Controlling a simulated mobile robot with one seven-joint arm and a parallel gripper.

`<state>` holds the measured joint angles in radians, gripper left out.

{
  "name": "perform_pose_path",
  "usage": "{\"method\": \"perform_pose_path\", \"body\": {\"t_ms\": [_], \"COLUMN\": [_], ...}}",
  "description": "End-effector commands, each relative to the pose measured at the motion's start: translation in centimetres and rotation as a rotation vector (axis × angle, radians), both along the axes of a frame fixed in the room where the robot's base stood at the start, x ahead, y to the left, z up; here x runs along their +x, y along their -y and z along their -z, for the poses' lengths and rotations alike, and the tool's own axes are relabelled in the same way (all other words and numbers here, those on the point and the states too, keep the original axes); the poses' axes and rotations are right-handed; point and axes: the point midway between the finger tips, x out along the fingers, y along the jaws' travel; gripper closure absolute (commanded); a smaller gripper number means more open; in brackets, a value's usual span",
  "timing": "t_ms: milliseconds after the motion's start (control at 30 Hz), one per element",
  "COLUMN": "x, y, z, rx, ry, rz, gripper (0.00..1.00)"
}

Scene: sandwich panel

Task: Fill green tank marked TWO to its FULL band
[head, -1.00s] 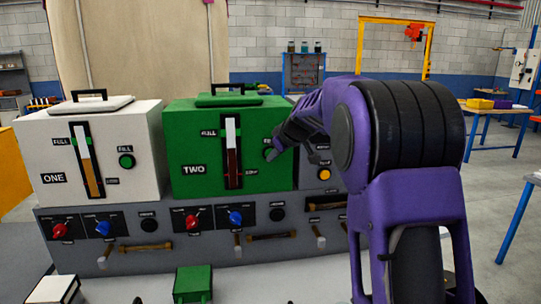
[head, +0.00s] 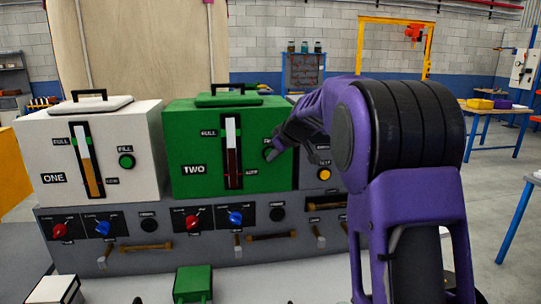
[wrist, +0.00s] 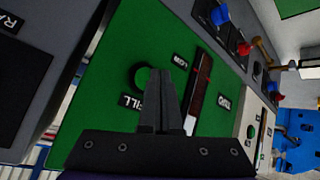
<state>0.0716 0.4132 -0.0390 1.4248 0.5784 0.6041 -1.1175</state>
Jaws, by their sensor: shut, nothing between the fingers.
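The green tank marked TWO (head: 215,178) stands in the middle of the panel. Its upright gauge (head: 232,170) shows dark red liquid in the lower part and a white part above, with the liquid top below the FULL label (head: 208,132). My gripper (head: 271,155) is shut and empty at the tank's right front, over its FILL button in the head view. In the wrist view the closed fingers (wrist: 160,75) overlap the right edge of the green FILL button (wrist: 139,77); I cannot tell whether they touch it. The gauge (wrist: 200,82) lies right of the fingers there.
White tank ONE (head: 125,155) with its own green FILL button (head: 126,161) stands to the left. Below the tanks are red knobs (head: 192,221), blue knobs (head: 235,217) and brass handles. A green box (head: 193,282) and a white box (head: 53,289) lie in front.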

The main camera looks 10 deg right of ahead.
Motion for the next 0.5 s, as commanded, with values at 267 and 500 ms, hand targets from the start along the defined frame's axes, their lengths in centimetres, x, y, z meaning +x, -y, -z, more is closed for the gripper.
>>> {"method": "perform_pose_path", "body": {"t_ms": [267,500], "x": [0.27,0.89], "y": [0.01,0.01], "z": [0.01,0.02], "rx": [-0.001,0.0], "ry": [0.0,0.0], "rz": [-0.001,0.0], "gripper": [1.0,1.0]}}
